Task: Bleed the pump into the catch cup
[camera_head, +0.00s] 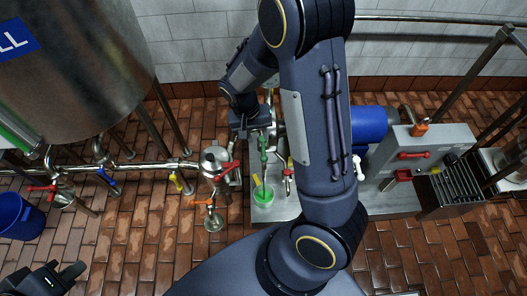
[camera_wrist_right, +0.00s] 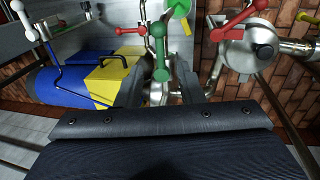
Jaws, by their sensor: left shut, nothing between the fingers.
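A green valve handle (camera_head: 263,150) stands on the pipework beside the pump's blue motor (camera_head: 368,124). The handle also shows in the right wrist view (camera_wrist_right: 159,50). My right gripper (camera_wrist_right: 166,70) is open, its fingers apart on either side of the handle's near end. In the head view my right gripper (camera_head: 255,132) is small and partly hidden by its wrist. My left gripper (camera_head: 62,275) is shut and empty at the lower left.
A steel pot-like housing (camera_head: 216,160) and red, blue and yellow handles line the pipe at left. A large tank (camera_head: 75,70) fills the upper left; a blue bucket (camera_head: 20,215) stands below. My right arm hides the middle.

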